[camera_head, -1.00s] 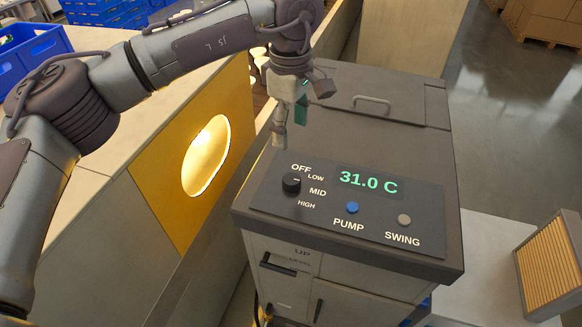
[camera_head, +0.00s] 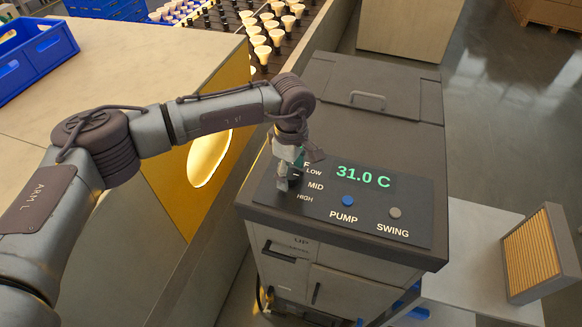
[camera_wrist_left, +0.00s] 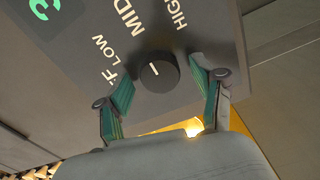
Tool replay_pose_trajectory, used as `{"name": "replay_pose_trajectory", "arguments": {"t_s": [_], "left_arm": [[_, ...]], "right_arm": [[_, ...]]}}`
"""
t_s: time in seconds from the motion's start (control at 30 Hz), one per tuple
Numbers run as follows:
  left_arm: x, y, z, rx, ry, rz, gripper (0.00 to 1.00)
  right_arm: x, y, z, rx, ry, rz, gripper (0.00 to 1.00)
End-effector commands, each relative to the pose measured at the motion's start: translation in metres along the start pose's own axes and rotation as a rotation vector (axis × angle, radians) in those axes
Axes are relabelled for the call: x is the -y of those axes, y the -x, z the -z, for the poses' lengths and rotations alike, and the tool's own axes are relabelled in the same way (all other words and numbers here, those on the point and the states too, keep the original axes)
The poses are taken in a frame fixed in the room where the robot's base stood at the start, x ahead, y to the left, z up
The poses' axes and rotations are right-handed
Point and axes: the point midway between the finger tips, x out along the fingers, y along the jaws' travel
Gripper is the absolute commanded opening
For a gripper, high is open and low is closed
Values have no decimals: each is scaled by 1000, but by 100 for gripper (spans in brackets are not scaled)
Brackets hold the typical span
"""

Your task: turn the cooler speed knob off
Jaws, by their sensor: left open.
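The black speed knob (camera_wrist_left: 158,72) sits on the dark control panel (camera_wrist_left: 192,40) of the cooler. In the left wrist view its short white mark seems to point toward the MID label (camera_wrist_left: 127,16). My left gripper (camera_wrist_left: 163,74) is open, with one green-padded finger on each side of the knob and gaps visible. In the head view, the left gripper (camera_head: 288,184) is at the panel's left end and largely hides the knob and part of the OFF label. My right gripper is not in view.
The panel also has a blue PUMP button (camera_head: 348,201), a grey SWING button (camera_head: 395,213) and a display (camera_head: 363,176) reading 31.0 C. A workbench (camera_head: 130,65) with a glowing yellow opening stands left of the cooler. A framed filter-like panel (camera_head: 541,254) is at right.

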Motion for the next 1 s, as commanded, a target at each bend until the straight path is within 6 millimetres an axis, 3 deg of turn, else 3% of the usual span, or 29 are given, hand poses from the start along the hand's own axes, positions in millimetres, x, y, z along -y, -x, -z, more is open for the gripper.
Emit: {"name": "replay_pose_trajectory", "arguments": {"t_s": [0.17,0.5,0.77,1.0], "left_arm": [[0,0,0,0,0,0,65],[0,0,0,0,0,0,8],[0,-1,0,-1,24,-1,8],[0,-5,0,-1,138,-2,8]], "right_arm": [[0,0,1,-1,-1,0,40],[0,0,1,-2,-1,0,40],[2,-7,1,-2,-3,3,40],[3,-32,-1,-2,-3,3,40]]}}
